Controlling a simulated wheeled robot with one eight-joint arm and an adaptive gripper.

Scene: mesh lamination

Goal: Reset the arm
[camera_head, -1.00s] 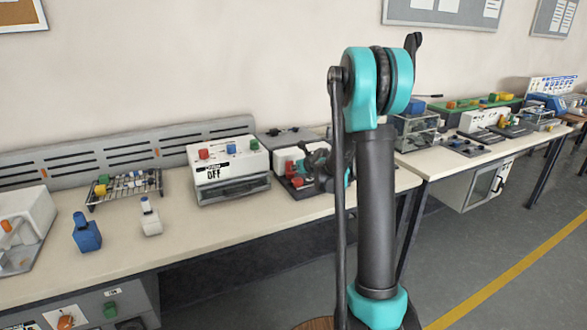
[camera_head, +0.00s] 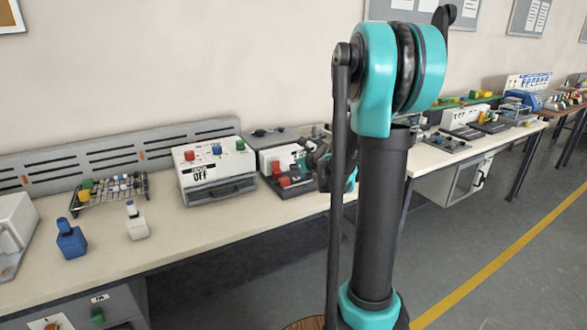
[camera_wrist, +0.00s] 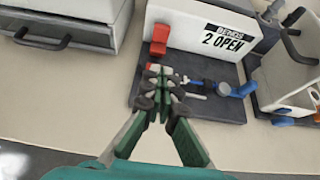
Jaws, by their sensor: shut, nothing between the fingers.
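My arm stands upright in the middle of the head view, with a teal joint at the top and a dark link below it. My gripper (camera_wrist: 163,88) shows in the wrist view, with green and black fingers. Its fingertips meet with nothing between them, over the front of a dark base plate (camera_wrist: 228,135). In the head view my gripper is mostly hidden behind my arm link. A white box labelled "2 OPEN" (camera_wrist: 200,30) with a red block (camera_wrist: 160,38) stands on the plate just beyond the fingers.
A white box marked "OFF" (camera_head: 214,170) with coloured knobs stands left of the plate. A blue bottle (camera_head: 70,240), a white bottle (camera_head: 136,221) and a wire rack (camera_head: 110,190) are on the bench (camera_head: 180,240). A second bench (camera_head: 430,157) stands right. The floor (camera_head: 480,240) is open there.

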